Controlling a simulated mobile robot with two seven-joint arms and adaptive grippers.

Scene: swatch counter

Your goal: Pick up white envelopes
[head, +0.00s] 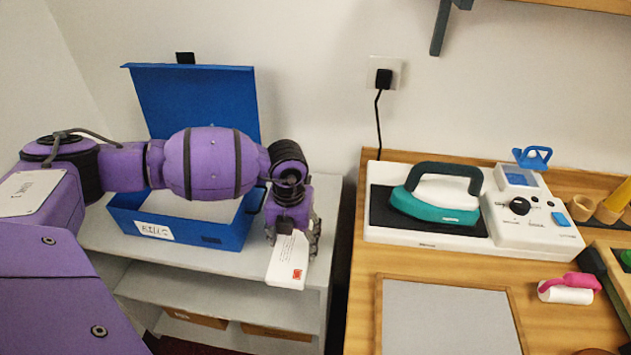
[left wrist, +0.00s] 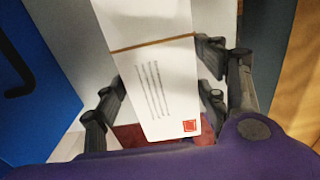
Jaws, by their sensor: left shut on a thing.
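A bundle of white envelopes (head: 288,263) hangs from my left gripper (head: 293,232) at the right end of the grey shelf unit. In the left wrist view the envelopes (left wrist: 163,85) show a brown band around them, lines of handwriting and a red stamp in a corner. My left gripper's dark fingers stand on both sides of the bundle and are shut on it. The blue box (head: 180,228) is on the shelf top, to the left of the gripper, with its lid raised and a white label on its front. My arm hides part of the box. My right gripper is not in view.
The grey shelf top (head: 262,263) has bare room in front of the box. A dark gap separates it from the wooden counter (head: 362,235). The counter holds a teal iron (head: 440,205), a white control unit (head: 530,222), a grey panel (head: 447,318) and a pink-and-white item (head: 568,289).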

